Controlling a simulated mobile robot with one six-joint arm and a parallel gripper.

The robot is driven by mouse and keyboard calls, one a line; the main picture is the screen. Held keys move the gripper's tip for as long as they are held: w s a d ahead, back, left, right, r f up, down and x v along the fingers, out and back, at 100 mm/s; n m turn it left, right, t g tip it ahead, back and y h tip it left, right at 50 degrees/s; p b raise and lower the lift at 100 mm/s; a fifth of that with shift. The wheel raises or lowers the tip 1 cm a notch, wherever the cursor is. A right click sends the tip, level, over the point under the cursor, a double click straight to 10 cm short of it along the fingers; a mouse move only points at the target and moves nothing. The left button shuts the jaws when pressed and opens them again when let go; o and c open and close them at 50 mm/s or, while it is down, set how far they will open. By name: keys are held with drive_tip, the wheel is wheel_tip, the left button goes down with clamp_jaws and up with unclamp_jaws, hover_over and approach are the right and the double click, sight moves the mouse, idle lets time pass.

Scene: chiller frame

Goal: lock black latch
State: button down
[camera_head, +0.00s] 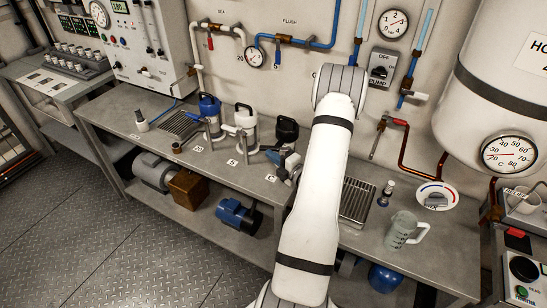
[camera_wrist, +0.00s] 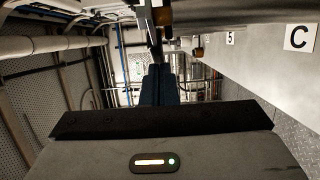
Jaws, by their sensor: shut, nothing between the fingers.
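The black-topped unit (camera_head: 287,130) stands on the bench behind the card marked C, at the right end of a row of three. My arm and gripper hide much of its lower part, and I cannot make out its latch. In the wrist view my gripper's dark blue fingers (camera_wrist: 158,72) are together and empty. A dark bar with a brown end (camera_wrist: 162,15) shows just above the fingertips; I cannot tell whether they touch it.
The white-topped unit (camera_head: 245,118) and the blue-topped unit (camera_head: 210,106) stand to the left on the same bench (camera_head: 150,150). The cards C (camera_wrist: 299,37) and 5 (camera_wrist: 230,38) show in the wrist view. A drain grate (camera_head: 357,200) and a jug (camera_head: 402,232) are to the right.

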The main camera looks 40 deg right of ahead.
sight(270, 148)
drive_tip(key=shift+w, duration=0.15)
drive_tip(key=shift+w+d+b, duration=0.3)
drive_tip(key=shift+w+b, duration=0.05)
drive_tip(key=shift+w, duration=0.35)
drive_tip(key=shift+w+d+b, duration=0.3)
drive_tip(key=shift+w+b, duration=0.05)
drive_tip(key=shift+w, duration=0.3)
